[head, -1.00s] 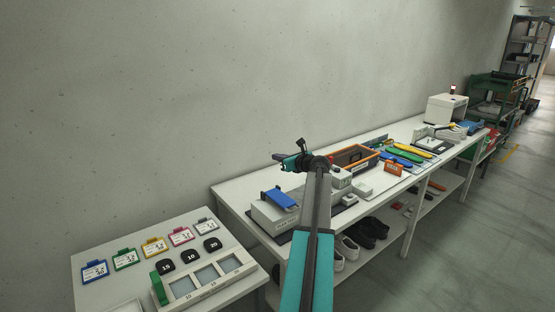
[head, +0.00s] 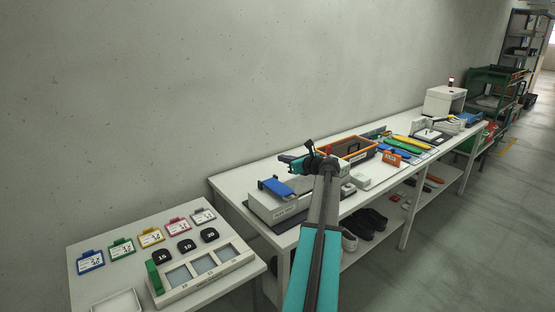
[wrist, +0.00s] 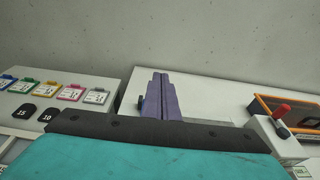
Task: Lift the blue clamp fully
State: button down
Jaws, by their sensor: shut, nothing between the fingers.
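The blue clamp (head: 276,187) is a flat blue piece on top of a pale box-shaped fixture (head: 286,207) near the left end of the long white table. Whether it lies flat or slightly tilted is too small to tell. My gripper (head: 284,158) is above and behind the clamp, apart from it, pointing left. In the wrist view its purple fingers (wrist: 161,83) are together with nothing between them.
A lower table (head: 236,285) at left carries coloured tags and black weights. Bare table lies behind the fixture.

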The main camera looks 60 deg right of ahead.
jog(key=shift+s+a+f+b, duration=0.1)
jog(key=shift+s+a+b, duration=0.2)
jog(key=shift+s, duration=0.5)
jog(key=shift+s+a+r+b, duration=0.1)
jog(key=shift+s+a+b, duration=0.2)
jog(key=shift+s, duration=0.5)
jog(key=shift+s+a+f+b, duration=0.1)
jog(key=shift+s+a+b, duration=0.2)
jog(key=shift+s, duration=0.5)
jog(key=shift+a, duration=0.1)
